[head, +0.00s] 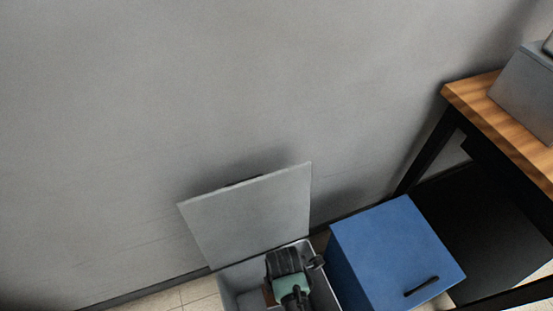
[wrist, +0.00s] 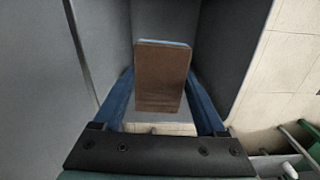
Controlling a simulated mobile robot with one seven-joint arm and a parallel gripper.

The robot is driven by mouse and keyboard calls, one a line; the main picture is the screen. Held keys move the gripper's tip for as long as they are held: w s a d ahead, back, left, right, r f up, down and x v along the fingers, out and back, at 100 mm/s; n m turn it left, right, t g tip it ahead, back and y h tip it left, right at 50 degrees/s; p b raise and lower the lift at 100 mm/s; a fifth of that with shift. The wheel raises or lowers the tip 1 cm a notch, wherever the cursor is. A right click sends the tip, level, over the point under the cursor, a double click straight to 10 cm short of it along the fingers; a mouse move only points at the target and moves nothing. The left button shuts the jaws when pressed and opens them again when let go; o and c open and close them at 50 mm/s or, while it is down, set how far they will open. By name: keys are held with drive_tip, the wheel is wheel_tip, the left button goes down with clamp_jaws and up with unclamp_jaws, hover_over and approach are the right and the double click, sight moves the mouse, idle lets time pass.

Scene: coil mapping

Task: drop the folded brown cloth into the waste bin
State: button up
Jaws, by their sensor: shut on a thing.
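The folded brown cloth (wrist: 161,75) is between the two blue fingers of my gripper (wrist: 160,88), which is shut on it. A pale blue-grey edge shows along its top in the wrist view. In the head view only a small brown patch of the cloth (head: 268,296) shows beside my gripper. The grey waste bin (head: 232,285) has its lid (head: 252,216) raised against the wall. My gripper is over or within the bin's opening. Grey bin walls (wrist: 222,45) surround the cloth in the wrist view. The bin's bottom is mostly hidden.
A blue cabinet (head: 390,250) with a dark handle stands close to the bin's right side. A wooden-topped table (head: 500,120) with black legs and a grey box (head: 525,95) on it is farther right. Tiled floor (head: 180,298) shows left of the bin.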

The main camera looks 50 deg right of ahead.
wheel_tip(320, 180, down, 6)
drive_tip(key=b, duration=0.6)
drive_tip(key=shift+r, duration=0.1)
drive_tip(key=o, duration=1.1)
drive_tip(key=shift+o, duration=0.2)
wheel_tip(320, 180, up, 13)
drive_tip(key=p, duration=0.4)
